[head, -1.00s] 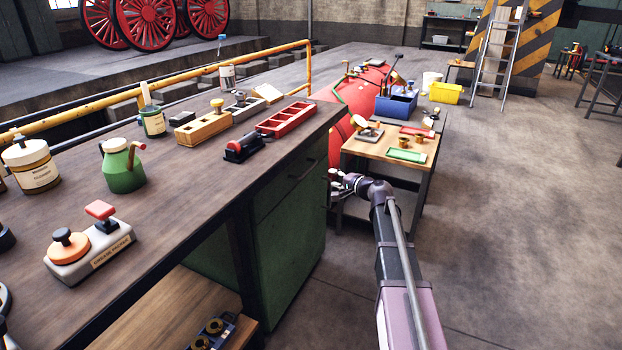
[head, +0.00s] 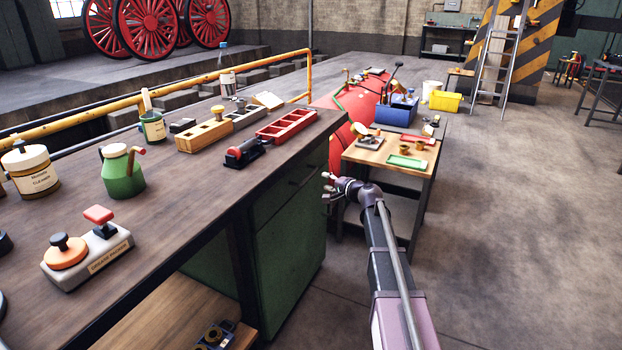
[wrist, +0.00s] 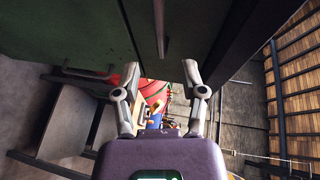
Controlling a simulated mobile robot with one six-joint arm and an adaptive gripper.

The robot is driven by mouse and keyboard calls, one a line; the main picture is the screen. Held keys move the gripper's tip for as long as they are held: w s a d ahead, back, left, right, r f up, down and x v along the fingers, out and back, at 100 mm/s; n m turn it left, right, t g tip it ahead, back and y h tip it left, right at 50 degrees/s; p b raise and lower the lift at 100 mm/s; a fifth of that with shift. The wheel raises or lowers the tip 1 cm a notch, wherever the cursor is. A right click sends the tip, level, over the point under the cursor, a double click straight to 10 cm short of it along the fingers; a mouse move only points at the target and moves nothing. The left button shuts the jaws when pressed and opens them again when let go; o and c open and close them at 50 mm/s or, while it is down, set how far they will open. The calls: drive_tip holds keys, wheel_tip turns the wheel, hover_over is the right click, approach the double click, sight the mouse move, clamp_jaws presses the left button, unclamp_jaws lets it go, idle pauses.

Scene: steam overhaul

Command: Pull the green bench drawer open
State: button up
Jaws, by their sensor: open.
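The green bench drawer (head: 284,197) is the top front of the green cabinet under the dark wooden bench, and it looks shut. Its thin bar handle (wrist: 160,28) shows in the wrist view on the green front, ahead of the fingertips and between their lines. In the head view the handle is small and dark. My gripper (wrist: 160,70) is open and empty, its two fingers spread either side of the handle's line and apart from it. In the head view my gripper (head: 328,187) is just right of the drawer front.
The bench top (head: 190,185) carries a green oil can (head: 122,174), a red tray (head: 287,126) and other tools. A small wooden table (head: 385,165) with parts stands behind my gripper. The floor (head: 510,230) at the right is clear.

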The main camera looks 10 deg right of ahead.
sight(311, 176)
drive_tip(key=b+x, duration=0.1)
drive_tip(key=x, duration=0.8)
drive_tip(key=shift+w+a+b, duration=0.1)
drive_tip(key=shift+w+b, duration=0.15)
drive_tip(key=shift+b, duration=0.05)
clamp_jaws()
drive_tip(key=shift+s, duration=0.1)
